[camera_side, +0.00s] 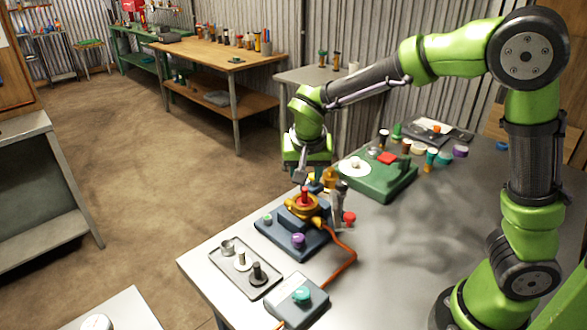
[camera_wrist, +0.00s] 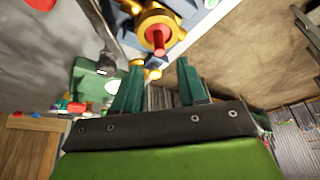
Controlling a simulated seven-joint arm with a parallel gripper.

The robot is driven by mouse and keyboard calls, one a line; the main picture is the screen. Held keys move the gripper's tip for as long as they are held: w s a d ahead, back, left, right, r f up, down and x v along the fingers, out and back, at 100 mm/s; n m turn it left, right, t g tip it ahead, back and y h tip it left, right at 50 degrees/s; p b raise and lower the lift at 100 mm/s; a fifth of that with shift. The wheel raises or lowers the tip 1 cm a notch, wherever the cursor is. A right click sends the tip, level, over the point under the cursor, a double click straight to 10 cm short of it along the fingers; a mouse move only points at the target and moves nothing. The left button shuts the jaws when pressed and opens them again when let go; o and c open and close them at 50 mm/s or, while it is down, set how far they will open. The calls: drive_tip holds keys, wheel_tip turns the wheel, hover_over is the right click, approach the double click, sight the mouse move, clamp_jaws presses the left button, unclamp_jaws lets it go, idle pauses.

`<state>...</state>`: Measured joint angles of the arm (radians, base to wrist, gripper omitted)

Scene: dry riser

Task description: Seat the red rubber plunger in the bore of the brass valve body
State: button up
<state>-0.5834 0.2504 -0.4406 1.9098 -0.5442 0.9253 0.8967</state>
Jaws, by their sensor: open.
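The brass valve body (camera_side: 304,207) sits on a dark blue fixture (camera_side: 285,236) near the front left of the bench. The red rubber plunger (camera_side: 305,193) stands upright at the top centre of the valve body, its upper part showing; how deep it sits in the bore is hidden. In the wrist view the plunger (camera_wrist: 159,44) shows at the centre of the brass body (camera_wrist: 150,20), beyond the fingertips. My gripper (camera_wrist: 160,66) is open, with two green fingers apart and nothing between them. In the side view my gripper (camera_side: 313,176) is above and behind the valve body, apart from the plunger.
A tray (camera_side: 262,288) with small metal parts lies left of the fixture. A grey box with a teal button (camera_side: 302,296) is in front. A green fixture (camera_side: 378,185) and several small coloured parts stand behind. An orange hose (camera_side: 345,262) runs beside the fixture. The bench's right middle is clear.

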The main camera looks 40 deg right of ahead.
drive_tip(key=s+r+n+t+y, duration=0.2)
drive_tip(key=s+r, duration=0.2)
drive_tip(key=s, duration=0.5)
drive_tip(key=s+a+r+n+t+y, duration=0.1)
drive_tip(key=s+r+n+t+y, duration=0.1)
drive_tip(key=s+r, duration=0.3)
drive_tip(key=s+n+y, duration=0.1)
drive_tip(key=s, duration=0.3)
drive_tip(key=shift+s+a, duration=0.2)
drive_tip(key=shift+s, duration=0.1)
drive_tip(key=shift+r, duration=0.1)
